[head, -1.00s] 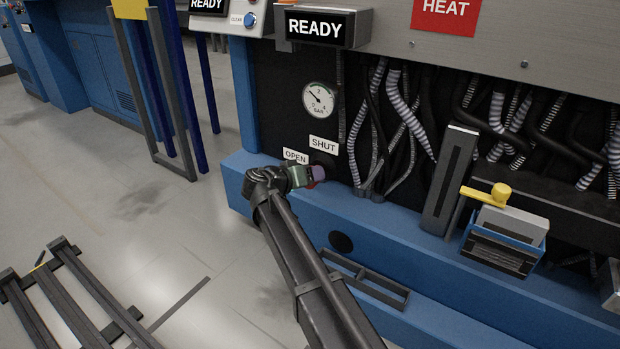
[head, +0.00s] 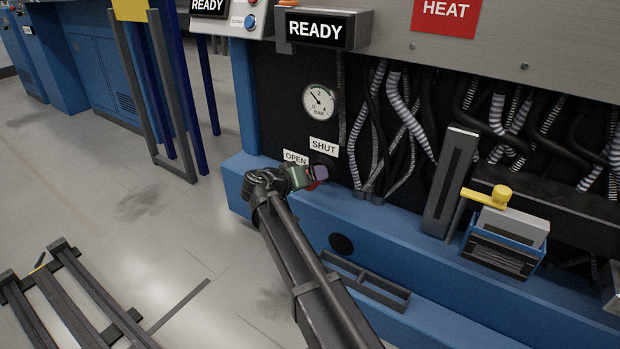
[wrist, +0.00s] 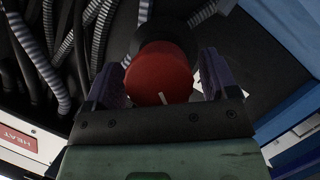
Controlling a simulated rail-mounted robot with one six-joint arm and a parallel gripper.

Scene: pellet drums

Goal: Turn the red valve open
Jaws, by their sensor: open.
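The red valve (wrist: 160,76) is a round knob with a short white mark on its face, centred in the wrist view. In the head view only a sliver of the valve (head: 313,186) shows beside my gripper (head: 318,175). In the wrist view my gripper (wrist: 160,85) is open, with one purple finger on each side of the knob. I cannot tell whether the fingers touch it. The OPEN label (head: 295,158) is above left of the valve, partly covered by my gripper. The SHUT label (head: 323,146) is above it.
A pressure gauge (head: 318,100) is above the labels. Striped hoses (head: 400,115) hang to the right. A blue ledge (head: 390,230) runs below the valve. The floor at left has open room.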

